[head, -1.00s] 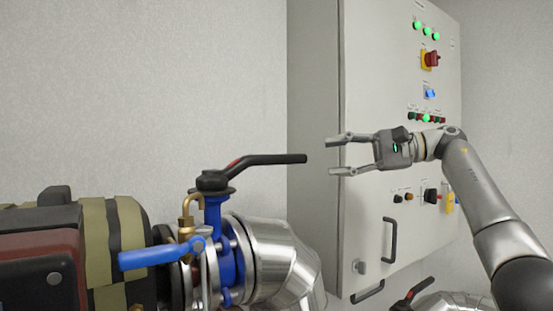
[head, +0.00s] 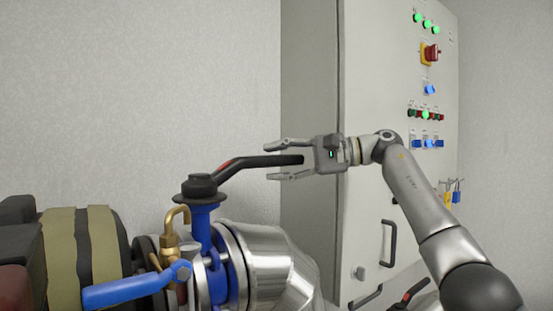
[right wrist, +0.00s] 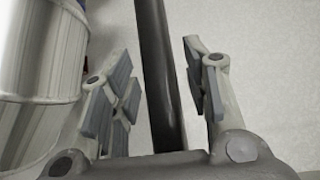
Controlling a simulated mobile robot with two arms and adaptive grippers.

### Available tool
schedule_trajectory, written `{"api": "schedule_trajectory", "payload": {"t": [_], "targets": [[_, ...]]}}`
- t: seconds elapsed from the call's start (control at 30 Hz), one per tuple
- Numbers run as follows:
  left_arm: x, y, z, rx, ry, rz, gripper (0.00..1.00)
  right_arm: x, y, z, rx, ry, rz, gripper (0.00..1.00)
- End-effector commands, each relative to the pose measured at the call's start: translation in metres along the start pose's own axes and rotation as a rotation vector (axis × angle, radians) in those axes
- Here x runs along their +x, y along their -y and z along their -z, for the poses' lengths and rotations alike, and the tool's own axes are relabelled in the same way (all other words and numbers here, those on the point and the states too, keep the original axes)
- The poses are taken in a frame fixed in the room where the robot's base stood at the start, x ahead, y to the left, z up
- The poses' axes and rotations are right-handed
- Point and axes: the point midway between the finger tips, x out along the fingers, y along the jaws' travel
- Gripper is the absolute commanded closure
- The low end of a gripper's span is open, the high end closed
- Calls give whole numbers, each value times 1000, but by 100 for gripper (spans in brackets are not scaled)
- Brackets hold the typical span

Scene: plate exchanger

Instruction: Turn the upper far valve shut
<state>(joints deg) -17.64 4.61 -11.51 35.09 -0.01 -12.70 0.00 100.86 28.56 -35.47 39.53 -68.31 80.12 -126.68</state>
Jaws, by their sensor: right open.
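The upper valve is a blue body (head: 203,228) on the pipe, with a black lever handle (head: 258,161) that has a red mark near its hub. The lever points right, toward the cabinet. My right gripper (head: 280,160) is open, with its fingers pointing left and the end of the lever between them. In the right wrist view the dark lever (right wrist: 158,75) runs between the open fingers (right wrist: 160,85), with gaps on both sides. I cannot tell whether it touches a finger in the head view. My left gripper is not in view.
A grey control cabinet (head: 375,120) with lights and switches stands behind my right arm. A small blue lever (head: 130,290) and a brass fitting (head: 170,238) sit by the valve. Silver pipe cladding (head: 275,260) lies below the lever. Another black-and-red lever (head: 410,295) shows lower right.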

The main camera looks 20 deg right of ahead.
Motion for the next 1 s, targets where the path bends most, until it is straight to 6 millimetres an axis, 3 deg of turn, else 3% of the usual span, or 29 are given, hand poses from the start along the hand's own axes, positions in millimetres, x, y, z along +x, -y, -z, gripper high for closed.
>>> {"api": "schedule_trajectory", "payload": {"t": [0.13,0.33,0.67,1.0], "targets": [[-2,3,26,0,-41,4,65,5,0,0,0,0,0,57],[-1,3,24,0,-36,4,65,5,0,0,0,0,0,57],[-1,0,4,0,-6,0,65,5,0,0,0,0,0,98],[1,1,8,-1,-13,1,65,5,-2,-1,0,-1,-1,100]]}}
